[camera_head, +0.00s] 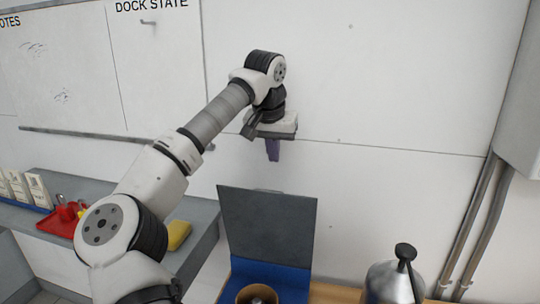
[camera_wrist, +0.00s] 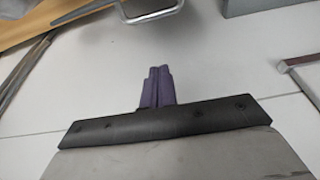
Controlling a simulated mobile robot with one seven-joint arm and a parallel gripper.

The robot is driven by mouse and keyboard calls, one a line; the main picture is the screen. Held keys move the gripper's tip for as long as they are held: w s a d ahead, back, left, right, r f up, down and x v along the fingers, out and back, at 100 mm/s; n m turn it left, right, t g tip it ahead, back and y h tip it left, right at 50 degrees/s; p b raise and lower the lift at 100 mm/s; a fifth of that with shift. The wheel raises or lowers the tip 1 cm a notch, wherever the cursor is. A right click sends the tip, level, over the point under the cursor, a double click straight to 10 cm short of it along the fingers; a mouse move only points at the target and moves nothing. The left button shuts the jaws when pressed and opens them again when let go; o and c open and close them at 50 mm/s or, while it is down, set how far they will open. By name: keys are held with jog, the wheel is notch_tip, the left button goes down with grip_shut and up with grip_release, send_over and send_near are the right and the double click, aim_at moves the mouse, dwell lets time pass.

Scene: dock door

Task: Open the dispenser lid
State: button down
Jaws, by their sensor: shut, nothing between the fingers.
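My gripper (camera_head: 273,155) is high in front of the white wall, with its purple fingers pointing down and shut on nothing. The closed fingers also show in the wrist view (camera_wrist: 158,72). Below them, apart from the fingers, a dark grey flat panel (camera_head: 268,232) stands upright at the back of a blue surface (camera_head: 292,283). I cannot tell if this panel is the dispenser lid. A silver canister (camera_head: 390,284) with a black knob on top stands to the lower right, cut off by the frame edge. No other dispenser can be made out.
A brown round container (camera_head: 258,294) sits in front of the panel. A grey counter (camera_head: 203,222) on the left holds a yellow item (camera_head: 179,234) and a red tray (camera_head: 58,222). Metal pipes (camera_head: 480,230) run down the right wall. Space around my gripper is clear.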

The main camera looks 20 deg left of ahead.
notch_tip(320, 180, down, 7)
jog(key=s+p, duration=0.1)
jog(key=p, duration=0.1)
jog(key=shift+s+p, duration=0.3)
jog(key=shift+s, duration=0.05)
jog(key=shift+f, duration=0.1)
